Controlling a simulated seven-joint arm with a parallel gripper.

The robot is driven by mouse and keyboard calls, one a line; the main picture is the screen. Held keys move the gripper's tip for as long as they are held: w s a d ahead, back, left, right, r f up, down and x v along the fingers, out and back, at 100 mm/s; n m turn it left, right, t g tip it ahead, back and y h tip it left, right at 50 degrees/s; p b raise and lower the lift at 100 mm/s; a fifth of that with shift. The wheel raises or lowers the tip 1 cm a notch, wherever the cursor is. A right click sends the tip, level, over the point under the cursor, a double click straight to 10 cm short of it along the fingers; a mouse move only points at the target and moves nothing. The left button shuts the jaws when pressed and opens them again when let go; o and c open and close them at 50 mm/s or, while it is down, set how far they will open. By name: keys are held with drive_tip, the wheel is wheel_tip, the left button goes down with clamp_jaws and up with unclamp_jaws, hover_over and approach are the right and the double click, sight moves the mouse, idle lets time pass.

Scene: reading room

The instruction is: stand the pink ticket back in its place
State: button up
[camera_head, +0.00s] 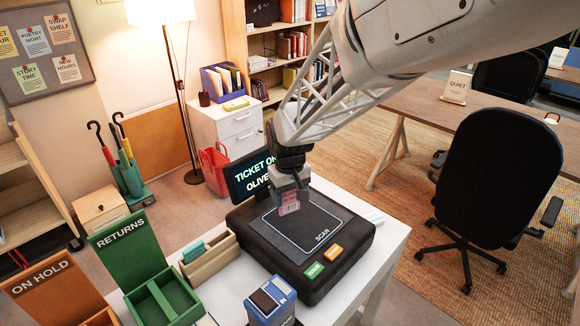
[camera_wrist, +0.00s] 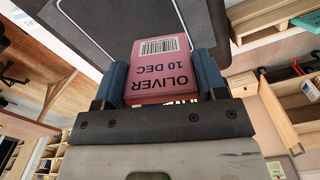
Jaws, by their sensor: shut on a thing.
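The pink ticket (camera_head: 290,207) is in my gripper (camera_head: 290,180), above the black scanner's plate (camera_head: 316,222). I cannot tell whether its lower edge touches the plate. In the wrist view the ticket (camera_wrist: 160,66) sits between two blue finger pads and reads "OLIVER 10 DEC" with a barcode. A screen (camera_head: 253,177) behind the scanner reads "TICKET OK OLIVER", partly hidden by my gripper. A light wooden holder (camera_head: 216,261) left of the scanner has a teal ticket (camera_head: 194,251) standing in it, with room beside it.
The green RETURNS bin (camera_head: 179,292) and the ON HOLD box (camera_head: 52,283) stand on the left. A black chair (camera_head: 492,170) is further right.

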drive_tip(key=s+a+f+n, duration=0.1)
drive_tip(key=a+f, duration=0.1)
drive_tip(key=a, duration=0.8)
drive_tip(key=a+f+n, duration=0.2)
drive_tip(key=a, duration=0.8)
drive_tip(key=shift+s+a+n, duration=0.2)
drive_tip(key=shift+s+n, duration=0.1)
drive_tip(key=shift+s, duration=0.1)
drive_tip(key=shift+f, duration=0.35)
drive_tip(key=shift+f, duration=3.15)
drive_tip(key=o, duration=1)
